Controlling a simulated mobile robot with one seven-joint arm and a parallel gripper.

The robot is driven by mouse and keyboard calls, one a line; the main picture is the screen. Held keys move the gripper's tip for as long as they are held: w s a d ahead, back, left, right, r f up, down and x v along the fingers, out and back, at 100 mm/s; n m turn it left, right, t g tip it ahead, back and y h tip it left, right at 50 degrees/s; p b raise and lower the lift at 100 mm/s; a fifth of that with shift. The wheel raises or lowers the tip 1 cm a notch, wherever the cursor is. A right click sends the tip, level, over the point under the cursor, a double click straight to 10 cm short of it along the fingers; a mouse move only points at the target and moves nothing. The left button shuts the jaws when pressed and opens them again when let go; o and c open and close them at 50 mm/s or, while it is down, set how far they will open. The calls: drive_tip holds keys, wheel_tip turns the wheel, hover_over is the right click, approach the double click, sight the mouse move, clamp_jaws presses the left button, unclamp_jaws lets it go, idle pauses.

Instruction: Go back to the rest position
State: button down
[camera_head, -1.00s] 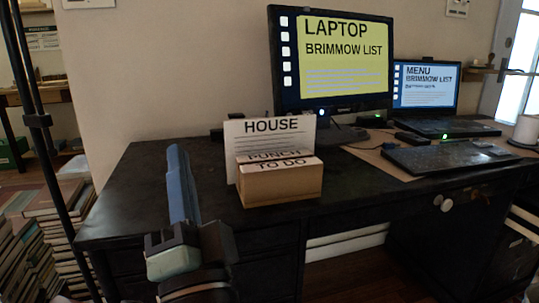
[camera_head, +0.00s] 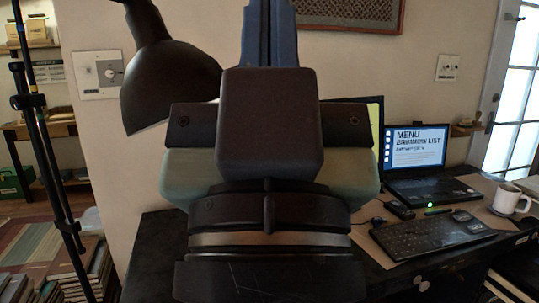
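My gripper (camera_head: 270,30) fills the middle of the head view, raised close to the camera with its narrow blue fingers pointing up. The fingers look side by side with no gap, and nothing shows between them. Their tips are cut off by the top edge. A dark block and my wrist hide the lower part of the fingers and much of the desk behind.
Behind my arm is a black desk (camera_head: 154,255). At right are a laptop (camera_head: 418,160), a keyboard (camera_head: 432,236) and a white mug (camera_head: 509,201). A black lamp (camera_head: 172,75) hangs close on the left. A dark pole (camera_head: 48,160) and stacked books (camera_head: 85,275) stand further left.

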wheel_tip(320, 180, up, 18)
drive_tip(key=p, duration=1.5)
drive_tip(key=shift+p, duration=0.35)
